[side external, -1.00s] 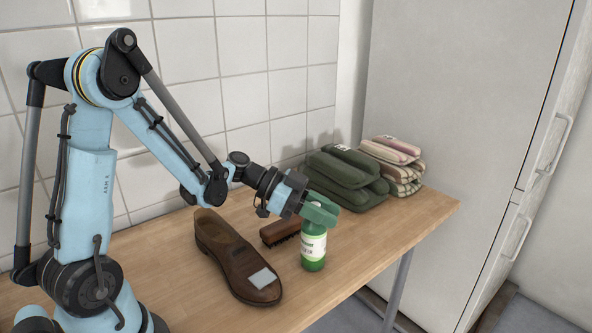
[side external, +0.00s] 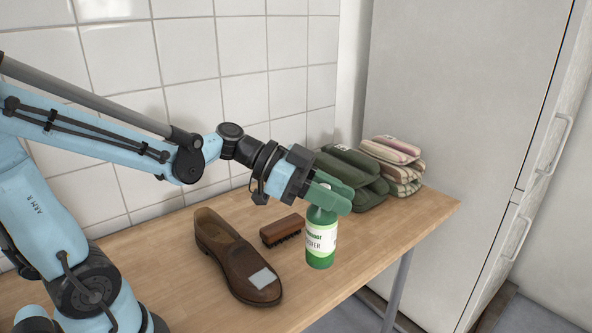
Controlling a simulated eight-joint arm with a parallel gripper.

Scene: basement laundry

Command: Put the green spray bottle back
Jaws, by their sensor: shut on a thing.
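The green spray bottle (side external: 321,242) has a white label and stands upright near the front edge of the table, to the right of the brush. My gripper (side external: 330,201) reaches in from the left with its green fingers shut on the bottle's upper part. The fingers cover the bottle's top. I cannot tell whether the bottle's base touches the table.
A brown shoe (side external: 222,243) with a pale patch lies on the wooden table (side external: 180,272). A brown brush (side external: 282,230) lies between the shoe and the bottle. Folded green cloths (side external: 352,170) and striped cloths (side external: 398,165) are stacked behind. A tall pale cabinet (side external: 450,110) stands at right.

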